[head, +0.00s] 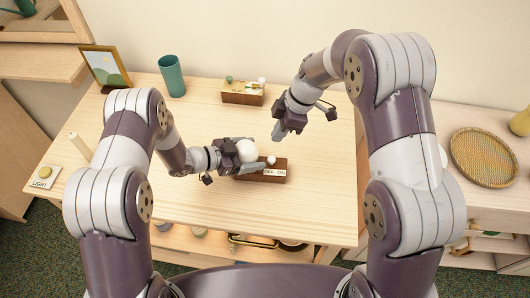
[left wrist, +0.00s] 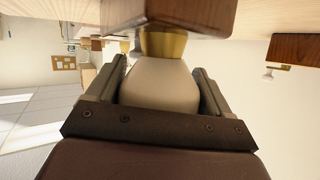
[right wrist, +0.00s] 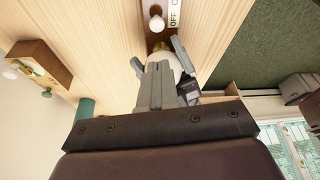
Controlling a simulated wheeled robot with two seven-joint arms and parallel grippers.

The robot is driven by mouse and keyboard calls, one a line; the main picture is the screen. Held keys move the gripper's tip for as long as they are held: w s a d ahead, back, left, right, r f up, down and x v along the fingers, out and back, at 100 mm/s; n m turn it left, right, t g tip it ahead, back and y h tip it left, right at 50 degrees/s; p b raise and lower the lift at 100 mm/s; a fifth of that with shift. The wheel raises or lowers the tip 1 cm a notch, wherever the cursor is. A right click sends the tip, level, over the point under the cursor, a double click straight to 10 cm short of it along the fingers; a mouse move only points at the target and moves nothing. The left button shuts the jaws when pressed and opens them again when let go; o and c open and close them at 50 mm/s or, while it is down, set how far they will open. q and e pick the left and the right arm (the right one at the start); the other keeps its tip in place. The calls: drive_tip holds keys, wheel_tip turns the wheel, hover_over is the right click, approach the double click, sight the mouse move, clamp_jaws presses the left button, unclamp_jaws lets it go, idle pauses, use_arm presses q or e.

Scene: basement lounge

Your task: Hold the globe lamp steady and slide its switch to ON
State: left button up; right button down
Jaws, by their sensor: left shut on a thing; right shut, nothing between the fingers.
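The globe lamp has a white globe (head: 247,150) and a brown wooden base (head: 263,178) with OFF and ON labels. Its white switch knob (head: 271,160) stands beside the OFF label; it also shows in the right wrist view (right wrist: 157,24). My left gripper (head: 240,158) is shut on the globe from the left; the left wrist view shows the globe (left wrist: 158,85) between the fingers, below a brass collar (left wrist: 163,43). My right gripper (head: 277,134) is shut and empty, above the table behind the lamp, apart from the knob.
A wooden box with green and white knobs (head: 243,93) stands at the back. A green cup (head: 172,76) and a picture frame (head: 105,67) are at the back left. A LIGHT plate (head: 44,177) lies at the left edge. The table's right part is clear.

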sight(273, 160)
use_arm(q)
drive_tip(key=shift+d, duration=0.1)
use_arm(e)
drive_tip(key=x, duration=1)
drive_tip(key=shift+s+d, duration=0.15)
drive_tip(key=shift+d, duration=0.6)
drive_tip(key=shift+s+d, duration=0.1)
drive_tip(key=shift+d, duration=0.65)
use_arm(q)
drive_tip(key=shift+s+f, duration=0.1)
drive_tip(key=shift+f, duration=0.05)
use_arm(e)
drive_tip(key=v, duration=1)
